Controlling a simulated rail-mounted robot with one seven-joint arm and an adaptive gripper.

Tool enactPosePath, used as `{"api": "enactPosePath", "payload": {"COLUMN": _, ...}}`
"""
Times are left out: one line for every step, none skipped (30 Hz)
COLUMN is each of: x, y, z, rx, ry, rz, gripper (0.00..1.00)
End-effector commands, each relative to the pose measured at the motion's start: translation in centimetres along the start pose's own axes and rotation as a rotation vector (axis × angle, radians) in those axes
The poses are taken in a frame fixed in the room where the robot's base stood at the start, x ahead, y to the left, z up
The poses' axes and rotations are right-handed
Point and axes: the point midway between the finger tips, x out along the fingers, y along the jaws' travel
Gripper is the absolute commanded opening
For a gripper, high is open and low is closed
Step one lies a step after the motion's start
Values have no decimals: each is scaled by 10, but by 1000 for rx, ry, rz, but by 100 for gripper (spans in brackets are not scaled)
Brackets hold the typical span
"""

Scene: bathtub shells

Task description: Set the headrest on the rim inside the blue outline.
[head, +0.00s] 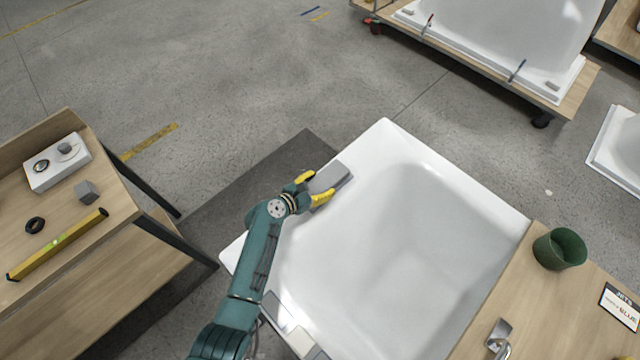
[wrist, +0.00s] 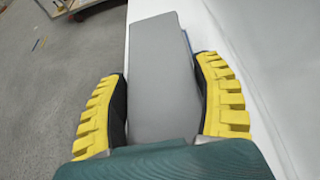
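The headrest is a flat grey block (wrist: 162,75). In the head view the headrest (head: 330,177) is at the upper-left rim of the white tub (head: 455,178), near its top corner. My gripper (wrist: 163,95) has its yellow-and-black fingers along the headrest's two long sides and appears shut on it. In the head view my gripper (head: 313,188) reaches it from the lower left. A thin sliver of the blue outline (wrist: 188,42) shows at the headrest's right edge in the wrist view; the rest is hidden. Contact between headrest and rim cannot be told.
A wooden bench (head: 110,205) at left holds a level (head: 57,245), a black ring, a grey cube and a white box. A wooden deck (head: 545,305) at lower right carries a green cup (head: 560,249), a tap and a sign. The tub basin is empty.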

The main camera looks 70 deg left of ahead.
Motion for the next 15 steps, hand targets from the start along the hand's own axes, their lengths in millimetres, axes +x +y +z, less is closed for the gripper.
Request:
{"api": "enactPosePath", "payload": {"x": 0, "y": 0, "z": -1, "rx": 0, "ry": 1, "rz": 0, "gripper": 79}}
{"api": "enactPosePath", "payload": {"x": 0, "y": 0, "z": -1, "rx": 0, "ry": 1, "rz": 0, "gripper": 84}}
{"api": "enactPosePath", "payload": {"x": 0, "y": 0, "z": -1, "rx": 0, "ry": 1, "rz": 0, "gripper": 92}}
{"api": "enactPosePath", "payload": {"x": 0, "y": 0, "z": -1, "rx": -1, "ry": 2, "rz": 0, "gripper": 98}}
{"api": "enactPosePath", "payload": {"x": 0, "y": 0, "z": -1, "rx": -1, "ry": 2, "rz": 0, "gripper": 98}}
{"api": "enactPosePath", "payload": {"x": 0, "y": 0, "z": -1, "rx": -1, "ry": 1, "rz": 0, "gripper": 98}}
{"api": "enactPosePath", "payload": {"x": 0, "y": 0, "z": -1, "rx": -1, "ry": 1, "rz": 0, "gripper": 98}}
{"api": "enactPosePath", "payload": {"x": 0, "y": 0, "z": -1, "rx": -1, "ry": 1, "rz": 0, "gripper": 98}}
{"api": "enactPosePath", "payload": {"x": 0, "y": 0, "z": 0, "rx": -1, "ry": 1, "rz": 0, "gripper": 98}}
{"api": "enactPosePath", "payload": {"x": 0, "y": 0, "z": 0, "rx": -1, "ry": 1, "rz": 0, "gripper": 98}}
{"api": "enactPosePath", "payload": {"x": 0, "y": 0, "z": 0, "rx": -1, "ry": 1, "rz": 0, "gripper": 98}}
{"api": "enactPosePath", "payload": {"x": 0, "y": 0, "z": 0, "rx": 0, "ry": 1, "rz": 0, "gripper": 98}}
{"api": "enactPosePath", "payload": {"x": -1, "y": 0, "z": 2, "rx": 0, "ry": 1, "rz": 0, "gripper": 98}}
{"api": "enactPosePath", "payload": {"x": -2, "y": 0, "z": 4, "rx": 0, "ry": 1, "rz": 0, "gripper": 98}}
{"api": "enactPosePath", "payload": {"x": -5, "y": 0, "z": 3, "rx": -2, "ry": 2, "rz": 1, "gripper": 98}}
